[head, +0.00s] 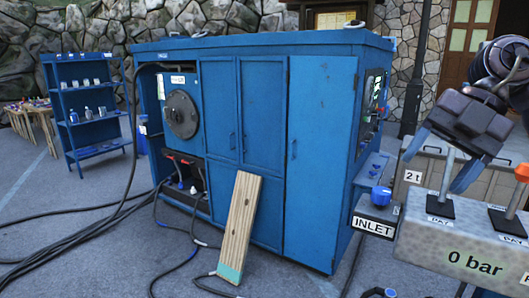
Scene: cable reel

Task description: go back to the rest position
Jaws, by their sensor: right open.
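My right gripper (440,160) is at the right side of the head view, with its dark body and two blue fingers pointing down. My left gripper is not in view.
A large blue cabinet (265,110) with a round grey reel (181,115) stands in the middle. A wooden plank (240,225) leans against it. Black cables (70,240) lie on the floor at left. A blue shelf (95,150) stands behind. An "INLET" box (374,212) is beside the block.

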